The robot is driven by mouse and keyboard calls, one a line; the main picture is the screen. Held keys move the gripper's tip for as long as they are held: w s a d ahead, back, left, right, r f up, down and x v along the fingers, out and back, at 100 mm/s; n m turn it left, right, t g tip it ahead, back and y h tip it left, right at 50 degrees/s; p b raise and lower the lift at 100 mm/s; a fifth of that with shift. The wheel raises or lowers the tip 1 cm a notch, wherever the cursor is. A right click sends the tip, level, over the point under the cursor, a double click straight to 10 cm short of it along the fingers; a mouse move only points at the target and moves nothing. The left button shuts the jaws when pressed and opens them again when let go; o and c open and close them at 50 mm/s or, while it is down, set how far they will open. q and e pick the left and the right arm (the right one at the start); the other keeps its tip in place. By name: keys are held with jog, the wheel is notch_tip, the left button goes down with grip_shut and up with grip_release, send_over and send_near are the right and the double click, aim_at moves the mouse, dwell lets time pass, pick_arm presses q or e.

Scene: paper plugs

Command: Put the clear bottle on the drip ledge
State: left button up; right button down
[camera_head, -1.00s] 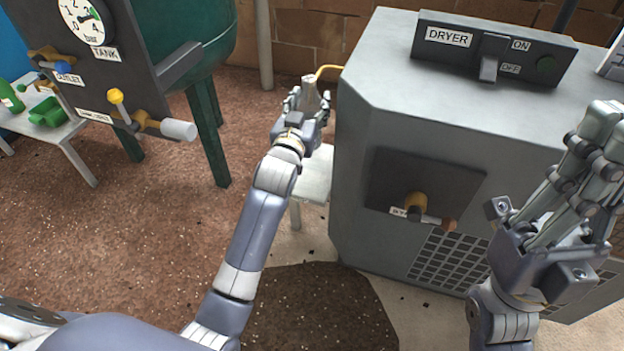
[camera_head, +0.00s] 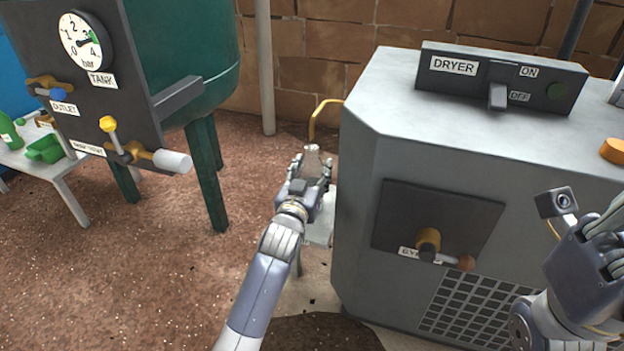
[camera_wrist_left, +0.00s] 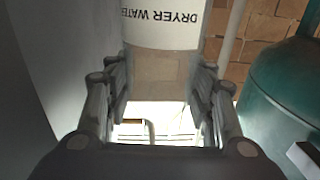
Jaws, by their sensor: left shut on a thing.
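My left gripper (camera_head: 309,181) is shut on the clear bottle (camera_head: 312,153), whose top shows above the fingers. In the left wrist view the bottle (camera_wrist_left: 160,68) stands between the two fingers, with a white "DRYER WATER" label seen upside down. A small pale stand (camera_head: 321,230), which looks like the drip ledge, is beside the dryer's left side, behind and below the gripper. The hand hides part of it, and I cannot tell whether the bottle touches it. My right gripper (camera_head: 601,245) is at the right edge, partly cut off, away from the bottle.
The grey dryer (camera_head: 400,120) stands close on the right of my left gripper. A yellow tube (camera_head: 318,115) bends down behind the bottle. The green tank (camera_head: 190,60) and its panel are at left, beside a white table (camera_head: 62,172) with green items. Brown floor lies open between.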

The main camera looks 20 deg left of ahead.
pick_arm(q)
jog(key=shift+f, duration=0.35)
jog(key=o, duration=1)
jog(key=shift+f, duration=0.15)
jog(key=shift+c, duration=0.2)
